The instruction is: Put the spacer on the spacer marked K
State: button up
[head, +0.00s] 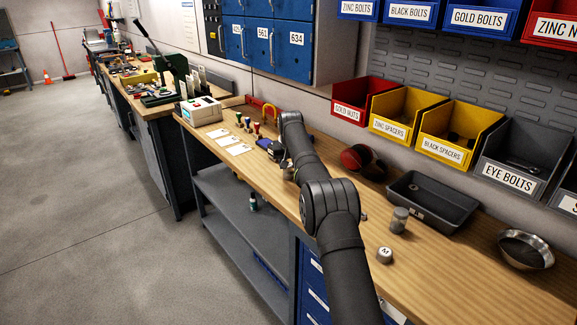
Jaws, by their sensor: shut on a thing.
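My gripper (287,170) is in the head view, low over the middle of the bench and largely hidden behind my own arm. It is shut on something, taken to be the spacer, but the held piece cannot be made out. A short round spacer marked M (384,256) stands on the bench to the right of my arm. A taller grey cylinder (399,220) stands behind it, apart from it; no letter on it can be read. I cannot make out a spacer marked K; my arm covers part of the bench.
A black tray (432,218) and a metal bowl (548,256) are on the right of the wooden bench (455,284). A dark red round container (357,157) lies beyond my arm. Stamps, white cards (229,141) and a label machine (201,111) are at left. Bins line the back.

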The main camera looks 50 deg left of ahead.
jog(key=shift+f, duration=0.4)
jog(key=shift+f, duration=0.1)
jog(key=o, duration=1)
jog(key=v, duration=1.2)
